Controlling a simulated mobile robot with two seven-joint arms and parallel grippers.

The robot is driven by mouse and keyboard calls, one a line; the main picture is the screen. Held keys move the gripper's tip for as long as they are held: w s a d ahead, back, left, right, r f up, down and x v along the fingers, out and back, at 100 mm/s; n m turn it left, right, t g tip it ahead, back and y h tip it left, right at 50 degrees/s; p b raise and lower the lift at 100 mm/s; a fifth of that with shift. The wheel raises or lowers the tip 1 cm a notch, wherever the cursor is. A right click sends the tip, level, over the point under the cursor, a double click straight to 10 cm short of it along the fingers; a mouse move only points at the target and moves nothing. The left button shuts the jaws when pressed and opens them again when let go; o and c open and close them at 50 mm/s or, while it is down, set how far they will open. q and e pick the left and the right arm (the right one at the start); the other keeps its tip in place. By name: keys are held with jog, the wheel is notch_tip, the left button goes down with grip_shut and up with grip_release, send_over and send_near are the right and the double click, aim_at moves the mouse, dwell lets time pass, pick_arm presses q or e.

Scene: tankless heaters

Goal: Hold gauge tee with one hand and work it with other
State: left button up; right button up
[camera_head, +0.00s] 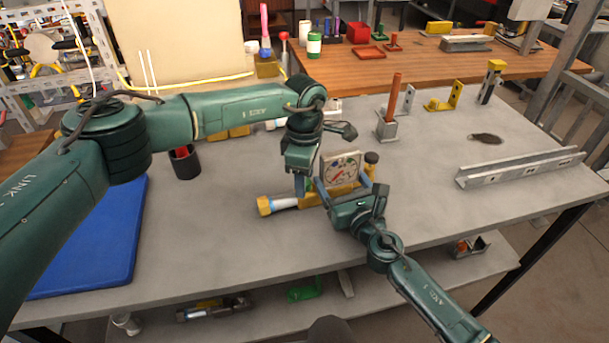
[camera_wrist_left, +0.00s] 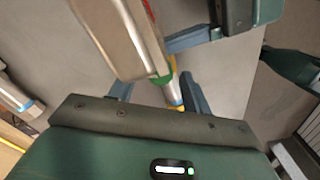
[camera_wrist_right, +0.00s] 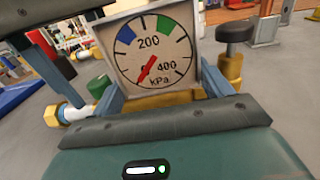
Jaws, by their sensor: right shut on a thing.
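The gauge tee's square dial (camera_head: 341,170) stands upright on the grey table. Its white pipe with a brass end (camera_head: 272,205) points left and a black knob (camera_head: 371,157) is at its right. In the right wrist view the dial face (camera_wrist_right: 152,50) has blue and green bands and a red needle pointing down-left. My right gripper (camera_head: 344,188) is shut on the tee, its fingers flanking the dial. My left gripper (camera_head: 299,184) is open over the tee's left part; the left wrist view shows the pipe (camera_wrist_left: 174,95) between its spread fingers. A green cap (camera_wrist_right: 98,86) sits beside the dial.
A blue mat (camera_head: 100,240) and a dark cup (camera_head: 185,163) are on the left. A block with an orange rod (camera_head: 387,128), brackets and a long metal channel (camera_head: 515,168) are on the right.

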pick_arm(q)
notch_tip(320, 180, up, 12)
dwell(0.6)
notch_tip(320, 180, down, 12)
jog(key=n, duration=0.9)
dwell(0.5)
